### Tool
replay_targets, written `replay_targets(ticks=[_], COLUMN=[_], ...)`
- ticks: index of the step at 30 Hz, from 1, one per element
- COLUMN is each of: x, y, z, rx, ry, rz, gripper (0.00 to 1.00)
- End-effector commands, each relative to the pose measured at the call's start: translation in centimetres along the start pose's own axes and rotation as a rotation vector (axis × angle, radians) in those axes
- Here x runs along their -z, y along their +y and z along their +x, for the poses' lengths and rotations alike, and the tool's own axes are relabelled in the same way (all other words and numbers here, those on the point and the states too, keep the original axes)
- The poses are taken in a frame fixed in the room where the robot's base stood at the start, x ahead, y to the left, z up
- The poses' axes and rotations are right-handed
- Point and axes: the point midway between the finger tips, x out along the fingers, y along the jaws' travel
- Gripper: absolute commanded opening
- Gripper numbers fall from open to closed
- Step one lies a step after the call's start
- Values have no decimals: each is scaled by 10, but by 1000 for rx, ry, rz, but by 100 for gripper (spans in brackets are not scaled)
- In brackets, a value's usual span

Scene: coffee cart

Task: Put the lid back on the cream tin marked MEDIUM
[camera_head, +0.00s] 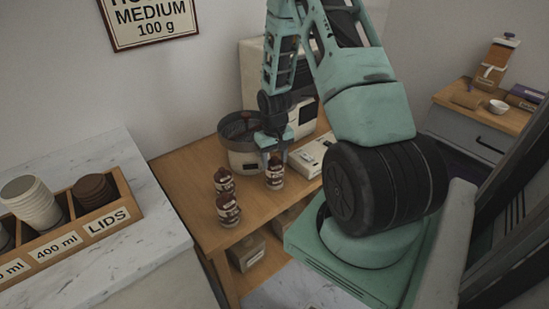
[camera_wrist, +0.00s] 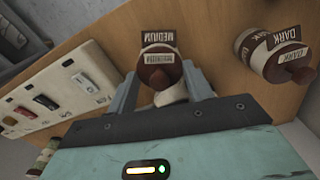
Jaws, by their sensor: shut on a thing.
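A round dark-rimmed bin (camera_head: 243,160) and a white switch box (camera_head: 312,157) are close by. A rack marked LIDS (camera_head: 108,222) stands on the marble counter.

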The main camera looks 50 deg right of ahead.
Motion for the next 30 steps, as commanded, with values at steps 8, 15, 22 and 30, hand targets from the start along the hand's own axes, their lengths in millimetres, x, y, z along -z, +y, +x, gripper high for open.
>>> replay_targets(ticks=[8,15,22,30], x=[0,0,0,0], y=[0,0,0,0], z=[0,0,0,-3], rx=[0,0,0,0], ry=[0,0,0,1], rz=[1,1,1,1], gripper=[56,76,98,98])
